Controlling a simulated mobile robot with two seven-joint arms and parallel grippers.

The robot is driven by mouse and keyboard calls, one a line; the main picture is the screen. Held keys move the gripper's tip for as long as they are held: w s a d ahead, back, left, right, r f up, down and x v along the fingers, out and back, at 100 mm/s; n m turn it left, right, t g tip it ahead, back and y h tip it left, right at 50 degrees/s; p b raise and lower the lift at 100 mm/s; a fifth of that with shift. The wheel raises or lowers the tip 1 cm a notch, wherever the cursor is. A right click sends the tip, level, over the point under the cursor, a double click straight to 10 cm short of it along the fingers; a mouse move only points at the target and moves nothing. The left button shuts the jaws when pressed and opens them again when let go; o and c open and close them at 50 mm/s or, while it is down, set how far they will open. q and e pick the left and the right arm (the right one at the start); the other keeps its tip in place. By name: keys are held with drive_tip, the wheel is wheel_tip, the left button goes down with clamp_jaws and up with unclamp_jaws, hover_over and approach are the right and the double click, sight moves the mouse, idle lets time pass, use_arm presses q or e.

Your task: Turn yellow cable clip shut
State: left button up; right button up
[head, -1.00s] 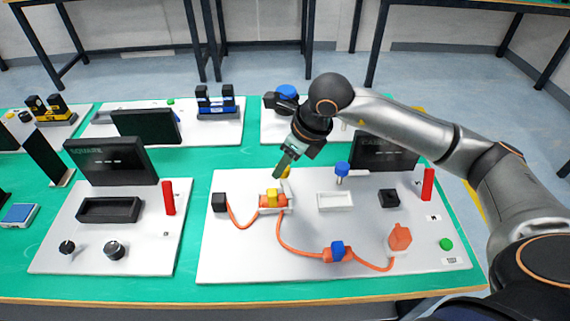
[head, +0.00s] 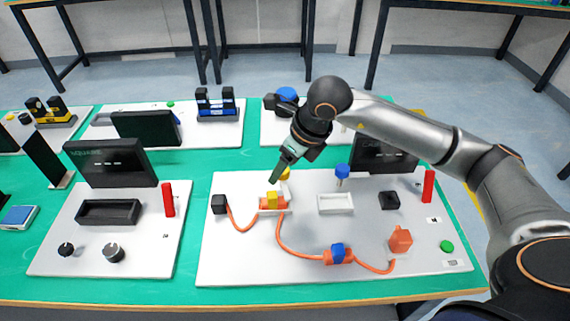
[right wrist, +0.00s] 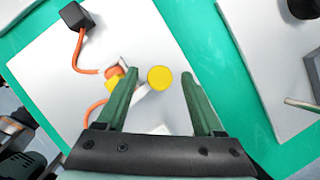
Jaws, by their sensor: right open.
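A yellow block, the likely cable clip (head: 272,198), sits on an orange plug in a small white holder on the white board; I cannot tell how far it is turned. In the right wrist view the yellow block (right wrist: 113,84) is partly hidden behind the left finger. A round yellow knob (right wrist: 160,78) shows between the fingers there, and in the head view the knob (head: 285,173) is just behind the block. My right gripper (head: 275,180) is open, above and behind the yellow block, with nothing seen held. My left gripper is not in view.
An orange cable runs from a black block (head: 219,203) through the plug to a blue clip (head: 337,252) and an orange connector (head: 400,239). A blue-topped post (head: 342,170), a white tray (head: 335,203) and a red upright bar (head: 428,185) stand on the same board.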

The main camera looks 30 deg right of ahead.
drive_tip(key=v, duration=1.2)
drive_tip(key=shift+r+p, duration=0.25)
drive_tip(key=shift+p, duration=0.1)
drive_tip(key=shift+d, duration=0.1)
